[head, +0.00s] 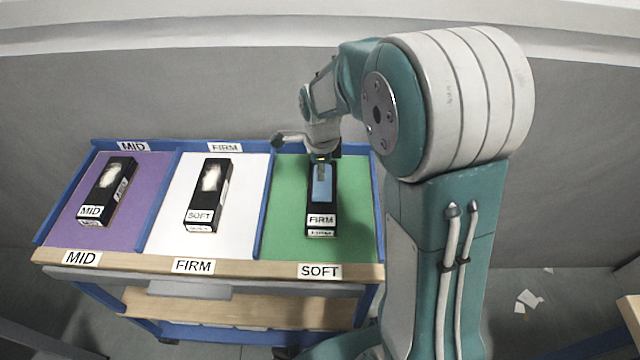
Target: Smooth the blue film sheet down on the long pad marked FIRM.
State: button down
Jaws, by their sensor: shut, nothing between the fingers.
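The long black pad marked FIRM (320,229) lies on the green panel at the right of the bench, in the section whose front label reads SOFT. The blue film sheet (321,194) lies on top of this pad and covers much of its length. My gripper (321,176) is shut and empty, pointing down over the far part of the blue sheet. It looks very close to the sheet or on it; I cannot tell if it touches. My gripper and wrist hide the far end of the sheet and pad.
A pad marked SOFT (207,196) lies on the white panel, and a pad marked MID (107,192) lies on the purple panel. Both have whitish patches on top. Blue dividers (163,204) separate the panels. Paper scraps (528,299) lie on the floor at right.

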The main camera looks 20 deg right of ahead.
jog(key=shift+d+f, duration=0.2)
jog(key=shift+f, duration=0.35)
jog(key=shift+a+f, duration=0.1)
jog(key=shift+f, duration=0.2)
dwell(0.7)
notch_tip(320, 180, up, 9)
jog(key=shift+f, duration=0.2)
dwell(0.8)
dwell(0.4)
jog(key=shift+w+d+f, duration=0.2)
jog(key=shift+w+f, duration=0.35)
jog(key=shift+f, duration=0.45)
jog(key=shift+w+d+f, duration=0.15)
jog(key=shift+w+f, duration=0.4)
jog(key=shift+f, duration=0.45)
jog(key=shift+w+d+f, duration=0.2)
jog(key=shift+w+f, duration=0.35)
jog(key=shift+f, duration=0.45)
jog(key=shift+f, duration=1.25)
dwell(0.3)
